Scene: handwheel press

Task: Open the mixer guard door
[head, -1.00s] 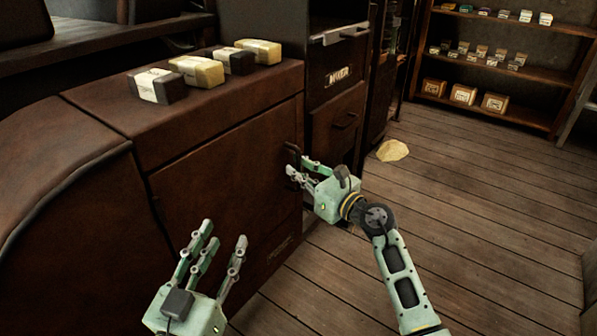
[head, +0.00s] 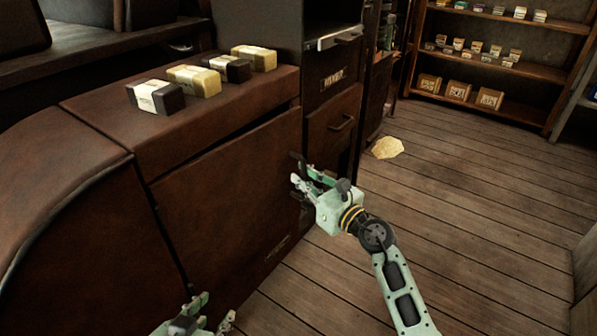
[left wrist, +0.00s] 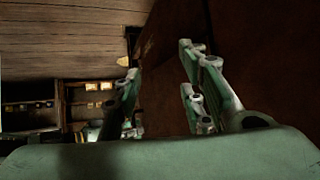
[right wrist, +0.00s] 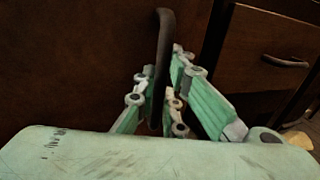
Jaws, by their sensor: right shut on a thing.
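The guard door (head: 225,190) is a dark brown panel on the front of the counter. A dark gap shows along its top edge, so it stands slightly ajar. Its dark upright handle (head: 296,163) is near the door's right edge and shows large in the right wrist view (right wrist: 165,45). My right gripper (head: 306,182) is shut on the handle, whose lower part passes between the fingers (right wrist: 162,95). My left gripper (head: 205,312) is low at the bottom edge of the head view, partly cut off. In the left wrist view its fingers (left wrist: 165,85) are apart and empty.
Several black and yellow labelled blocks (head: 195,80) lie on the counter top (head: 110,105). A drawer cabinet (head: 332,125) stands right of the door. Wooden floor (head: 470,210) is open to the right, with a pale yellow patch (head: 387,148). Shelves (head: 490,60) stand behind.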

